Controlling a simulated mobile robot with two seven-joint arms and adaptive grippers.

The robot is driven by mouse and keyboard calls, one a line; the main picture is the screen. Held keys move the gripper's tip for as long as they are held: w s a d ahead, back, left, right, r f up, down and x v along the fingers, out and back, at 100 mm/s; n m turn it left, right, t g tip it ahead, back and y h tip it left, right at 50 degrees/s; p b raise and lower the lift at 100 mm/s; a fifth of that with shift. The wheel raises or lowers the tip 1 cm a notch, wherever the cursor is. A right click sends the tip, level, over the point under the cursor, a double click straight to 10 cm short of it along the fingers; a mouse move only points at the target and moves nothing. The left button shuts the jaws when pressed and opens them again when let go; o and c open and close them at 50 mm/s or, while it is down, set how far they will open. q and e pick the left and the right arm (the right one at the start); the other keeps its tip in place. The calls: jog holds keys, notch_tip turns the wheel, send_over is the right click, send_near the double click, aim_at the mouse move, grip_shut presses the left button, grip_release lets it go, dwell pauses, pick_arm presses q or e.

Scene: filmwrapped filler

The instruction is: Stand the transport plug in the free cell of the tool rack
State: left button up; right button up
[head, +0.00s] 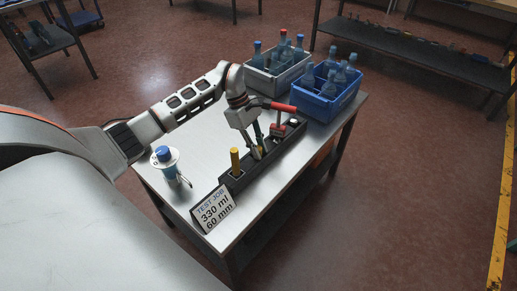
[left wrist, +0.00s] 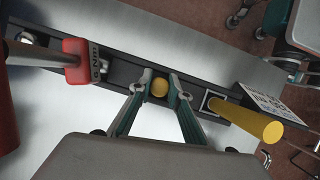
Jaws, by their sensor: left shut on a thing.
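My left gripper (head: 257,151) is over the middle of the dark tool rack (head: 279,146). In the left wrist view its two fingers (left wrist: 160,90) are shut on a yellow round-ended piece, which I take as the transport plug (left wrist: 159,87). The piece is at the rack's channel; whether its foot rests on the rack floor is hidden. A second yellow cylinder (head: 235,161) stands upright in a light-edged cell at the rack's near end, and also shows in the left wrist view (left wrist: 250,122). A red-handled tool (left wrist: 75,60) stands in the rack on the other side. My right gripper is not in view.
A sign (head: 213,208) leans at the rack's near end. A blue-capped bottle in a stand (head: 165,160) is on the table's left. A grey crate (head: 278,80) and a blue crate (head: 325,104) of bottles are at the back. The steel tabletop (head: 205,130) between is clear.

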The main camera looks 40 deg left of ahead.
pick_arm(q)
jog(key=shift+f, duration=0.35)
jog(key=shift+s+f, duration=0.2)
jog(key=shift+f, duration=0.25)
jog(key=shift+s+f+b, duration=0.15)
jog(key=shift+f+b, duration=0.15)
jog(key=shift+b, duration=0.05)
jog(key=o, duration=0.8)
jog(key=shift+f, duration=0.25)
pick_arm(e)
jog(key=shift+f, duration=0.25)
pick_arm(q)
jog(key=shift+w, duration=0.2)
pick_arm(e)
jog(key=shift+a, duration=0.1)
pick_arm(q)
jog(key=shift+r, duration=0.45)
jog(key=p+v, duration=0.1)
jog(key=v, duration=1.2)
jog(key=shift+w+d+r+p, duration=0.2)
jog(key=shift+w+r+p, duration=0.1)
jog(key=shift+p, duration=0.1)
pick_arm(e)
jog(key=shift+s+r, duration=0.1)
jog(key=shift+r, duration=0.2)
